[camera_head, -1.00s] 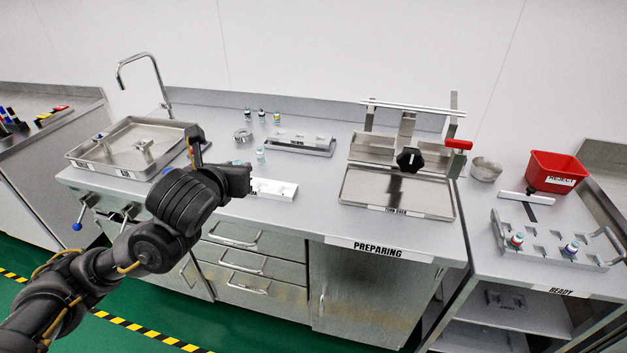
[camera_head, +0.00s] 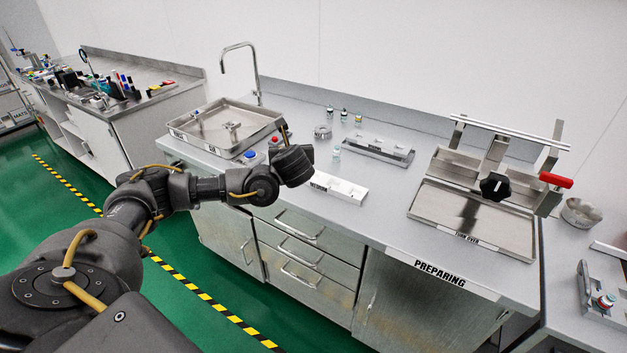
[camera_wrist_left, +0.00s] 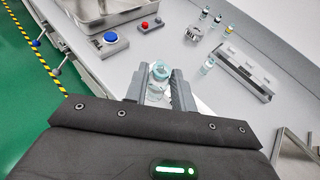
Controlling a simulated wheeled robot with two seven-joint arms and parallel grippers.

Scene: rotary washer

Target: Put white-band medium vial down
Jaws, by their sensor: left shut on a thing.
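My left gripper (camera_wrist_left: 160,88) is shut on a clear vial (camera_wrist_left: 158,74) with a teal-rimmed top, seen between the fingers in the left wrist view. Its band colour is not clear. In the head view my left gripper (camera_head: 292,164) is over the counter's front part, left of the white holder (camera_head: 345,189), and the held vial is hidden there. The white holder is partly hidden behind the gripper in the wrist view. Another small vial (camera_head: 336,152) stands behind the white holder. My right gripper is not in view.
Several vials (camera_head: 344,115) stand at the back beside a metal ring (camera_head: 322,131). A metal rack (camera_head: 378,150) is right of them. A steel tray (camera_head: 182,134) and a blue button (camera_head: 249,154) are left. A clamp stand (camera_head: 470,215) is right. Open counter lies between.

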